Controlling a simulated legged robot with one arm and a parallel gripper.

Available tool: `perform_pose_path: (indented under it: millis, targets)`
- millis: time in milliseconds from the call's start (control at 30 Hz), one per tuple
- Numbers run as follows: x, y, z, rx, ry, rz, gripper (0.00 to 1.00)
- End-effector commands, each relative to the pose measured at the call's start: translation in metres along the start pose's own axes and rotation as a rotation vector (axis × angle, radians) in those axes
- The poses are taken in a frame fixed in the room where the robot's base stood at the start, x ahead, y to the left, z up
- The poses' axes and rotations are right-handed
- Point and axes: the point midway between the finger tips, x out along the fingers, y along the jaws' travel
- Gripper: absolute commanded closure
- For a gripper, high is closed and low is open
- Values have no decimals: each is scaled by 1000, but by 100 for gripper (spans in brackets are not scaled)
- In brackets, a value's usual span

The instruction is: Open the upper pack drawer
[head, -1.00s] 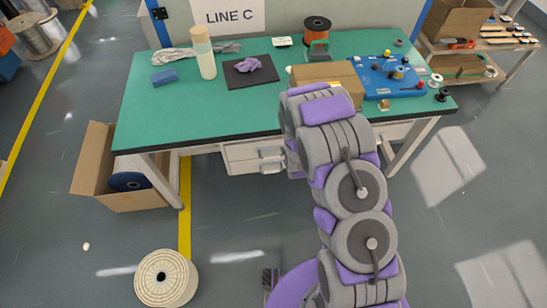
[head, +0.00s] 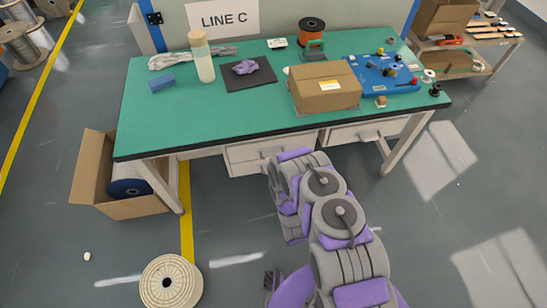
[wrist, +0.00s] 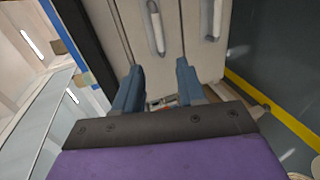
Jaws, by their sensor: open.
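The pale drawer unit (head: 243,166) hangs under the green workbench, left of my arm. Its upper drawer front shows a grey handle (head: 271,152); the lower part is partly hidden by my arm. In the wrist view, turned sideways, the upper drawer has the left handle (wrist: 155,27) and the lower drawer the right handle (wrist: 214,19). My gripper (wrist: 160,77) is open and empty, its two blue fingers apart from the handles, which lie beyond the fingertips. Both drawers look shut from here. The gripper is not clearly visible in the head view.
The workbench (head: 150,123) carries a cardboard box (head: 325,93) and a blue board (head: 384,76). Another drawer (head: 361,134) is at right. Floor in between is clear.

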Motion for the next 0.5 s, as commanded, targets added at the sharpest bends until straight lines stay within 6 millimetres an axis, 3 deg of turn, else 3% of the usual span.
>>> perform_pose_path:
  millis: [500]
  targets:
    - [93,0,0,1,-1,7,60]
